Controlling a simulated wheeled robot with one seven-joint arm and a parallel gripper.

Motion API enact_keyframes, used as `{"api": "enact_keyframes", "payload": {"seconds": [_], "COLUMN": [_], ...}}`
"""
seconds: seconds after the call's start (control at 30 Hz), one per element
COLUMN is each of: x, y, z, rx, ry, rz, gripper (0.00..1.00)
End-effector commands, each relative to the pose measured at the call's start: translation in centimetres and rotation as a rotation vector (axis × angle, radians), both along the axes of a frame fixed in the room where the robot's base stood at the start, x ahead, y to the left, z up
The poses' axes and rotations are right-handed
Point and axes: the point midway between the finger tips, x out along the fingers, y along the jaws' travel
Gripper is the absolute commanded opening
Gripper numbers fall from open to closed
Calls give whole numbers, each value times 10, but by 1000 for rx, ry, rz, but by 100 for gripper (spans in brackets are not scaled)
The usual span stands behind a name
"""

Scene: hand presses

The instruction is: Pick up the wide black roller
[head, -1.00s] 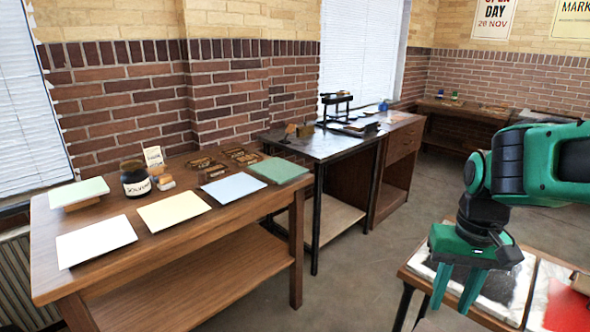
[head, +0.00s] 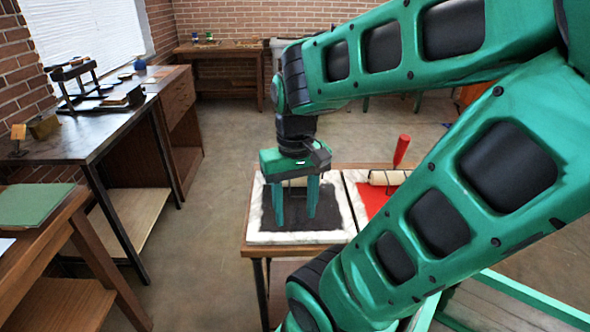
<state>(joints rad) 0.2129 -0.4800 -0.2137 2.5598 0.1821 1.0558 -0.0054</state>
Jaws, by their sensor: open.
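My gripper (head: 295,220) points down over the black-inked slab (head: 335,222), its two green fingers apart with nothing seen held between them. A pale, roller-like piece (head: 295,182) shows between and behind the fingers, just under the gripper body. It is mostly hidden, so I cannot tell whether it is the wide black roller. No other roller shows on the black slab. I cannot tell whether the fingertips touch the slab.
A red-inked slab (head: 366,203) lies to the right, with a cream roller (head: 388,177) and its upright red handle (head: 402,150). A dark bench (head: 75,140) with a press (head: 90,85) stands left. The floor (head: 215,180) between is clear.

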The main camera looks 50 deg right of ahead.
Motion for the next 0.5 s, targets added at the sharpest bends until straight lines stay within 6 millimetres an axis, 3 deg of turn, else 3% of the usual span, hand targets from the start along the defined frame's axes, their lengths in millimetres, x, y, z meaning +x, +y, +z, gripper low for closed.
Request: {"api": "enact_keyframes", "payload": {"seconds": [0.07,0.17,0.3,0.5], "x": [0,21,59,99], "y": [-6,-27,-69,-132], "z": [12,32,77,134], "rx": [-1,2,6,3], "ry": [-19,-24,-31,-35], "rz": [-36,-128,-328,-596], "gripper": [47,47,47,47]}}
